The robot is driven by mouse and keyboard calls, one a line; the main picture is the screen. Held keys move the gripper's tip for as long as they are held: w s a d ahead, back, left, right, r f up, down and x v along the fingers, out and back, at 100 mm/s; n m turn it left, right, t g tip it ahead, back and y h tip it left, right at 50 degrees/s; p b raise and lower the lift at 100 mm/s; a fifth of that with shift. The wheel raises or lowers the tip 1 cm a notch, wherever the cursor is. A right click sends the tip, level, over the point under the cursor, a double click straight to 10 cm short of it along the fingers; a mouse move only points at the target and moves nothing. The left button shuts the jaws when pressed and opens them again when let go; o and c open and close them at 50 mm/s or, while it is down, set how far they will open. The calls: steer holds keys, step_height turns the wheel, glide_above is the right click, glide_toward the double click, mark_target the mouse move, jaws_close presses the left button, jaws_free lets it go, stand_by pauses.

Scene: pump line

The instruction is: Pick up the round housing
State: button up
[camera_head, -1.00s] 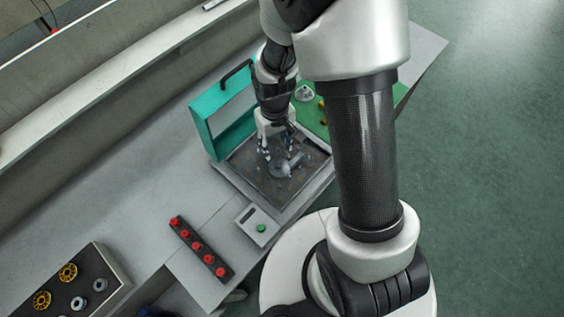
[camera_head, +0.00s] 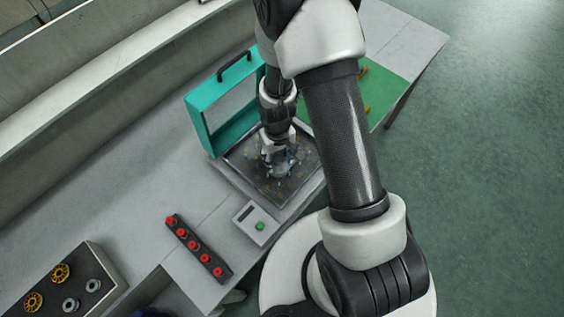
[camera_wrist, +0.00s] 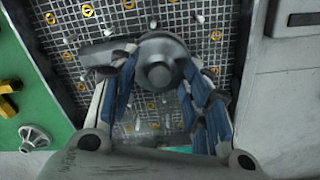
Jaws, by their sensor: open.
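The round housing (camera_wrist: 160,62) is a grey, round metal part with a raised centre and a stub pointing left in the wrist view. It sits on a dark gridded bed (camera_wrist: 210,25) marked with yellow rings. In the head view the housing (camera_head: 284,169) shows partly beneath my gripper (camera_head: 280,155). In the wrist view my gripper (camera_wrist: 160,78) is open, with blue-padded fingers on the left and right of the housing. I cannot tell whether the fingers touch it.
A teal frame with a black handle (camera_head: 207,112) stands upright behind the bed. A control box with a green button (camera_head: 250,224) and a strip of red knobs (camera_head: 199,248) lie in front. A green mat (camera_wrist: 25,75) holds a silver part (camera_wrist: 35,138) and yellow parts (camera_wrist: 9,95).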

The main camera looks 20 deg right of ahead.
steer(key=shift+c, duration=0.4)
jaws_close()
